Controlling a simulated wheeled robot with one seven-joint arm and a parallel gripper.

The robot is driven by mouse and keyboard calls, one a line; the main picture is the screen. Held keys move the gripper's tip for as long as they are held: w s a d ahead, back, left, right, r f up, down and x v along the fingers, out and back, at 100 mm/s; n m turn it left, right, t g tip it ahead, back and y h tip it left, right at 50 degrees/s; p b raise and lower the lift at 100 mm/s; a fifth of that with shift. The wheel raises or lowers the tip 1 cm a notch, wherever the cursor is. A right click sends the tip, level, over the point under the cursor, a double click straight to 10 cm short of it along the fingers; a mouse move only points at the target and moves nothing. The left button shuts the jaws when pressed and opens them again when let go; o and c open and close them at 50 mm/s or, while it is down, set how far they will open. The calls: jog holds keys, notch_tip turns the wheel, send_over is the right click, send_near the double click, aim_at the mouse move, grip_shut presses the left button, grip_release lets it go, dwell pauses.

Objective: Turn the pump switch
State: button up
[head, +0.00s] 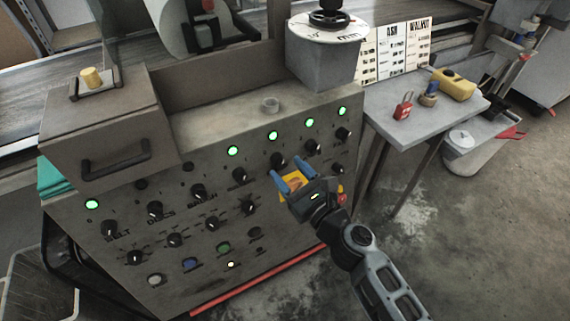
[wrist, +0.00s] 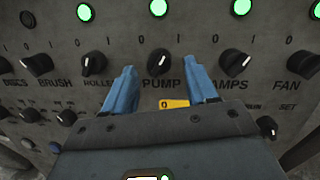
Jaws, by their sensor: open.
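The pump switch (wrist: 159,63) is a black rotary knob with a white pointer line, above the printed word PUMP in the wrist view. Its pointer leans slightly to the upper right, toward the 1 mark. The green lamp (wrist: 158,7) above it is lit. In the head view the pump switch (head: 277,160) is on the grey panel's upper knob row, just beyond my fingers. My gripper (wrist: 162,68) is open, with its blue fingers left and right of the knob. It also shows in the head view (head: 289,173). I cannot tell whether the fingers touch the panel.
The roller knob (wrist: 93,63) and lamps knob (wrist: 234,62) flank the pump switch closely. A yellow plate (wrist: 174,103) lies below it, partly hidden by my gripper. A side table (head: 415,125) with a red padlock (head: 403,107) stands right of the panel (head: 215,130).

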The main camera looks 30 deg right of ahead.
aim_at(279, 161)
jog(key=shift+w+a, duration=0.15)
jog(key=shift+w, duration=0.95)
jog(key=c, duration=1)
jog(key=shift+c, duration=0.2)
jog(key=n+g+y+p, duration=0.1)
jog(key=n, duration=0.5)
jog(key=n+g+p, duration=0.1)
jog(key=n, duration=0.5)
jog(key=shift+r+n+y+p, duration=0.1)
jog(key=shift+n+y+p, duration=0.25)
jog(key=shift+n+y, duration=0.05)
